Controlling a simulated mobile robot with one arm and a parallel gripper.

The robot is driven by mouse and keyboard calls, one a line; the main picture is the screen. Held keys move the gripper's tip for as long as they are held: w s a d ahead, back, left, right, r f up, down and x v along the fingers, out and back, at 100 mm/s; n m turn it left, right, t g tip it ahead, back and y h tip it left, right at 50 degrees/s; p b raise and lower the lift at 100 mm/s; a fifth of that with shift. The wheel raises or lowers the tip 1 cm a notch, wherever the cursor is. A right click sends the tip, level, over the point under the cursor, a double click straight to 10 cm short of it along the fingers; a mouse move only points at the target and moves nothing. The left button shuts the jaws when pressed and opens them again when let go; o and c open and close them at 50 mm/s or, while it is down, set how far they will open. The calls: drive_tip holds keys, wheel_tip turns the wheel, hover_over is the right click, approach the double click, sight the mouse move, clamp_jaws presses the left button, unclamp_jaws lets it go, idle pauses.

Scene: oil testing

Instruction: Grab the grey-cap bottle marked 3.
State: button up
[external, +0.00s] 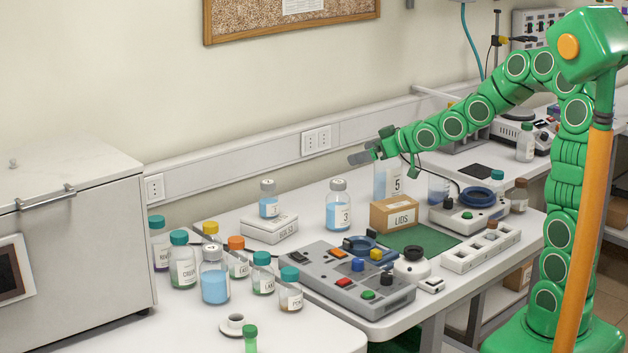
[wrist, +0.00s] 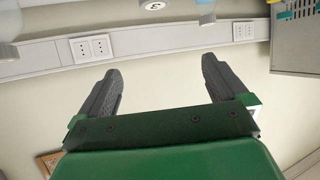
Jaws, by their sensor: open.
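The bottle marked 3 (external: 339,212) stands upright on the white bench in the external view. It is clear, with blue liquid and a grey cap. In the wrist view a grey cap marked 3 (wrist: 154,5) shows at the top edge, partly cut off. My gripper (external: 371,146) is above and a little to the right of this bottle in the external view, apart from it. In the wrist view my gripper (wrist: 161,66) has its dark fingers spread, with only wall between them.
Bottle 5 (external: 381,180) and the LIDS box (external: 393,216) stand just right of bottle 3. A blue-liquid bottle (external: 269,208) stands left on a white box (external: 269,230). A grey control panel (external: 325,267) lies in front. Several capped bottles crowd the left bench.

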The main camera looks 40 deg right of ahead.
sight(348, 199)
drive_tip(key=shift+t+y, duration=0.6)
drive_tip(key=shift+y, duration=0.1)
drive_tip(key=f, duration=0.4)
drive_tip(key=w+f, duration=0.1)
drive_tip(key=f, duration=0.4)
drive_tip(key=w+a+f, duration=0.1)
drive_tip(key=f, duration=0.3)
drive_tip(key=shift+w+f, duration=0.15)
drive_tip(key=shift+f, duration=0.05)
drive_tip(key=shift+x, duration=3.85)
drive_tip(key=shift+d+f, duration=0.1)
drive_tip(key=c, duration=1.4)
